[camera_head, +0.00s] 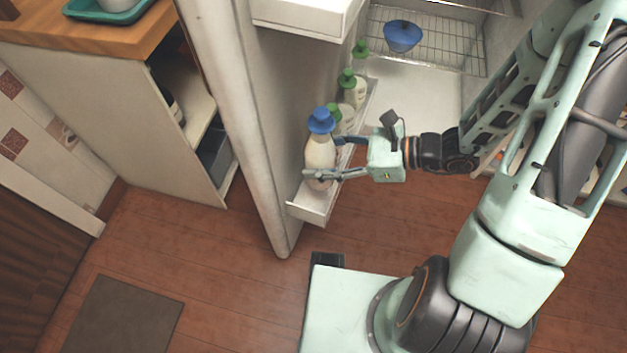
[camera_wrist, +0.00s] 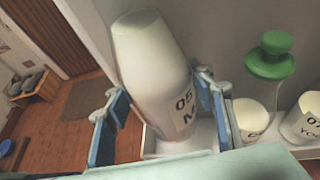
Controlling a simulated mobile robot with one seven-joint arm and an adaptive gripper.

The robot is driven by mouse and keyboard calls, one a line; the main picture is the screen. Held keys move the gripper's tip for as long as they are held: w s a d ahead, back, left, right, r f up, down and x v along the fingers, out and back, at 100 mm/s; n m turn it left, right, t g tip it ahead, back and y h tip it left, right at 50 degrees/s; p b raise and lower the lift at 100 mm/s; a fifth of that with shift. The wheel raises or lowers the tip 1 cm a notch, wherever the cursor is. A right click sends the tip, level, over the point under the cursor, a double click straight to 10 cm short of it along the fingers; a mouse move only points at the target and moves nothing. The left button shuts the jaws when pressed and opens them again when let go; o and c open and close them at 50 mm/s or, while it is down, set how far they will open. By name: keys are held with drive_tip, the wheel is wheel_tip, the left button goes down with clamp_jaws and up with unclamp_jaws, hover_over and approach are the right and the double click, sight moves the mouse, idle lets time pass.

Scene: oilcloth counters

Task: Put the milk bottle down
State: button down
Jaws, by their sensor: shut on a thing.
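The milk bottle (camera_head: 320,154) is cream white with a blue cap and stands at the near end of the white door shelf (camera_head: 313,207) of an open fridge. My gripper (camera_head: 336,160) reaches it from the right in the head view, with its fingers around the bottle's body. In the wrist view the milk bottle (camera_wrist: 158,80) shows part of a printed label and sits between the two blue fingers of my gripper (camera_wrist: 160,118). The shelf (camera_wrist: 200,137) shows below the bottle. Whether the bottle's base touches the shelf floor is hard to tell.
Several green-capped bottles (camera_head: 348,92) stand farther along the same door shelf. A blue bowl (camera_head: 402,36) sits on the fridge's wire rack (camera_head: 440,45). A wooden-topped counter (camera_head: 90,30) with open shelves is at the left. The wooden floor below is mostly clear.

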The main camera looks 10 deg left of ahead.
drive_tip(key=f+b, duration=0.1)
drive_tip(key=f, duration=0.1)
drive_tip(key=a+f+b, duration=0.1)
drive_tip(key=f, duration=0.2)
drive_tip(key=f+b, duration=0.1)
drive_tip(key=f, duration=0.1)
drive_tip(key=shift+w+a+f, duration=0.1)
drive_tip(key=shift+a+f, duration=0.05)
drive_tip(key=shift+f, duration=0.05)
drive_tip(key=shift+f+b, duration=0.8)
drive_tip(key=shift+f, duration=1.1)
drive_tip(key=shift+a, duration=0.2)
drive_tip(key=shift+f, duration=0.15)
drive_tip(key=c, duration=0.9)
unclamp_jaws()
drive_tip(key=shift+f, duration=0.1)
